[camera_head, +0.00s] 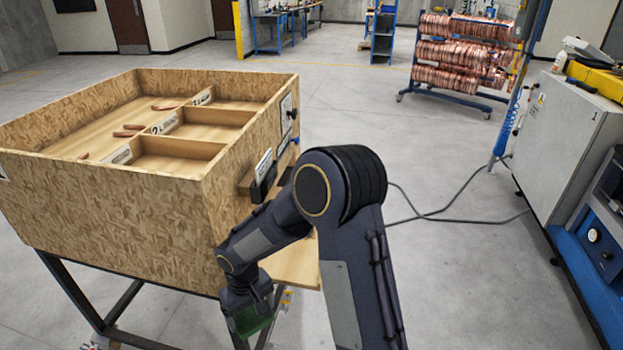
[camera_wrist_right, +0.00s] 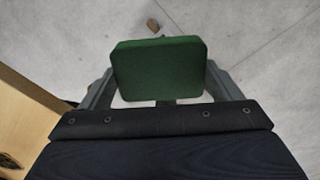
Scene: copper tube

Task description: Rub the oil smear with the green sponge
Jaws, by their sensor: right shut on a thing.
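My right gripper (camera_head: 249,324) is low beside the right side of the wooden bin, over the floor. It is shut on the green sponge (camera_head: 258,317), partly hidden by the fingers in the head view. In the right wrist view the sponge (camera_wrist_right: 158,68) is a flat dark green block held between the two grey fingers, with bare floor behind it. I cannot make out the oil smear for certain in either view. My left gripper is out of view.
A large wooden bin (camera_head: 110,210) with compartments and copper pieces stands on a dark frame at left. A small brown thing (camera_wrist_right: 153,25) shows on the floor beyond the sponge. A grey cabinet (camera_head: 568,135) stands at right. Open floor (camera_head: 465,270) lies between, crossed by cables.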

